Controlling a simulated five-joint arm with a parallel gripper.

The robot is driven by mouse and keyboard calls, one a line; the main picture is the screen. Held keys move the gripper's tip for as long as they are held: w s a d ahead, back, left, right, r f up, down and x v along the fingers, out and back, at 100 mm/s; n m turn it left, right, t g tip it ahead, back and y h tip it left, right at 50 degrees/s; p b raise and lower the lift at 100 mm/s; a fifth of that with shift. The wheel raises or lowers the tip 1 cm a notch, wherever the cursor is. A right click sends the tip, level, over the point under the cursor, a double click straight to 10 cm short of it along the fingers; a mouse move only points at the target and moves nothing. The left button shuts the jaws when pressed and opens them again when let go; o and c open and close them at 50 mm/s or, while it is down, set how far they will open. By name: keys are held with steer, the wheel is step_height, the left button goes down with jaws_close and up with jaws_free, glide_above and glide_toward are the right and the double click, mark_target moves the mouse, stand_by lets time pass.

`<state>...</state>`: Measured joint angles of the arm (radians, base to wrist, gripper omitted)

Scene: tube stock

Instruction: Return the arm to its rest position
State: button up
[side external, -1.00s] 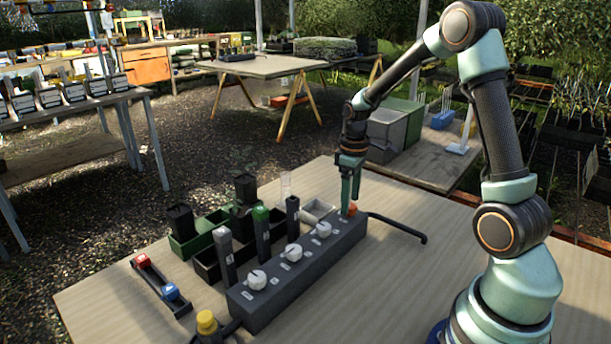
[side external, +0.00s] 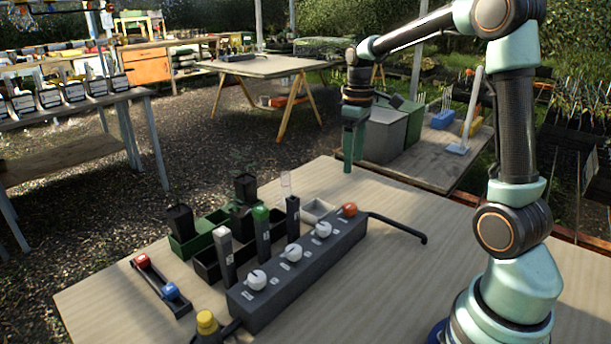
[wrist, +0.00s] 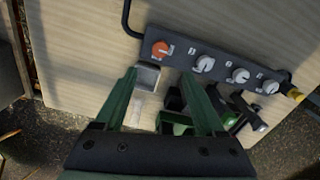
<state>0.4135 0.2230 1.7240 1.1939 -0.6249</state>
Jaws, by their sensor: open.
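My gripper (side external: 349,158) hangs pointing down in the side external view, above the far part of the table and clear of everything. In the wrist view my gripper (wrist: 162,85) shows two green fingers spread apart with nothing held between them. The dark control box (side external: 290,274) lies on the table below and nearer the camera, with an orange knob (side external: 349,209) at its far end and several white knobs along its top. The orange knob also shows in the wrist view (wrist: 160,48), beyond the left fingertip and apart from it.
Trays with upright tubes, including a green-capped one (side external: 261,235), stand left of the box. A rail with red and blue sliders (side external: 160,284) and a yellow button (side external: 207,322) are at the front left. A black cable (side external: 405,230) runs right. The table's right part (side external: 430,270) is clear.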

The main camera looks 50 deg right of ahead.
steer(key=shift+a, duration=0.1)
steer(key=s+a+r+m+t, duration=0.1)
steer(key=s+a, duration=0.3)
steer(key=a, duration=0.4)
steer(key=s+a+r+m+t, duration=0.1)
steer(key=s+a+r+t, duration=0.2)
steer(key=a, duration=0.5)
steer(key=shift+s+a+t, duration=0.15)
steer(key=shift+s+t, duration=0.65)
steer(key=shift+s, duration=0.25)
